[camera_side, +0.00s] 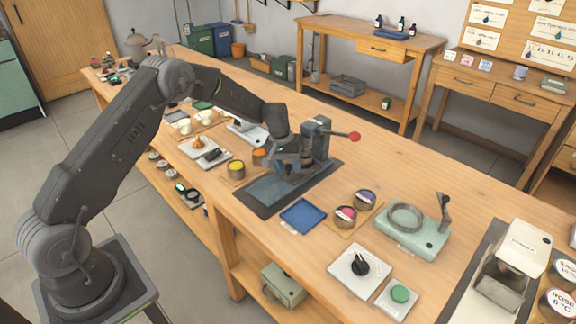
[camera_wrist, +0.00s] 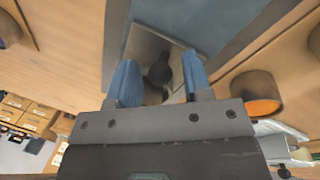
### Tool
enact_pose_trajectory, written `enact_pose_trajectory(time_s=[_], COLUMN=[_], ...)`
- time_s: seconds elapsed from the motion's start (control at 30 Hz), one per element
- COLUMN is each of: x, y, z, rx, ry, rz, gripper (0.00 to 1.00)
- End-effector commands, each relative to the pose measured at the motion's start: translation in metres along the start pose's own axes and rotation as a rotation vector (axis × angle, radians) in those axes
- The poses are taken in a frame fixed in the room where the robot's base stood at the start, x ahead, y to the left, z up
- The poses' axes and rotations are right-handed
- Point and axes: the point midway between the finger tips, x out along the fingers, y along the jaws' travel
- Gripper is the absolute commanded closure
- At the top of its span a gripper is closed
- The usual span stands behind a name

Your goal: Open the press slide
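The press (camera_side: 316,138) is a dark grey-blue block with a lever ending in a red knob, standing on a dark mat (camera_side: 262,207) on the bench. My gripper (camera_side: 290,165) is low in front of the press and hides part of it. In the wrist view my gripper (camera_wrist: 160,82) has its two blue fingers apart. A dark round knob (camera_wrist: 160,72) on a grey plate (camera_wrist: 148,45), seemingly the press slide's handle, shows between them. I see gaps beside the knob, and no clear contact. Whether the slide is open is hard to tell.
A yellow-topped jar (camera_side: 236,168) and an orange-topped jar (camera_side: 259,156) stand left of my gripper; the orange one also shows in the wrist view (camera_wrist: 256,100). A blue tray (camera_side: 302,216) lies in front of the mat. Pink and purple jars stand to the right.

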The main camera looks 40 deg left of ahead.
Motion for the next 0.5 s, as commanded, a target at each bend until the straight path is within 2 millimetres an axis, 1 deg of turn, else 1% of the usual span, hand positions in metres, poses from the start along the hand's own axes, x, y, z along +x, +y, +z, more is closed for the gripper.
enact_pose_trajectory(time_s=[0.03,0.07,0.43,0.47,0.5], x=[-0.0002,-0.0003,-0.0005,-0.0005,-0.0005], y=[0.0,0.0,-0.0001,-0.0001,-0.0001], z=[0.0,0.0,-0.0001,-0.0001,-0.0001], rx=[0.0,0.0,0.0,0.0,0.0], ry=[0.0,0.0,0.0,0.0,0.0], rz=[0.0,0.0,0.0,0.0,0.0], gripper=[0.59,0.62,0.98,1.0,1.0])
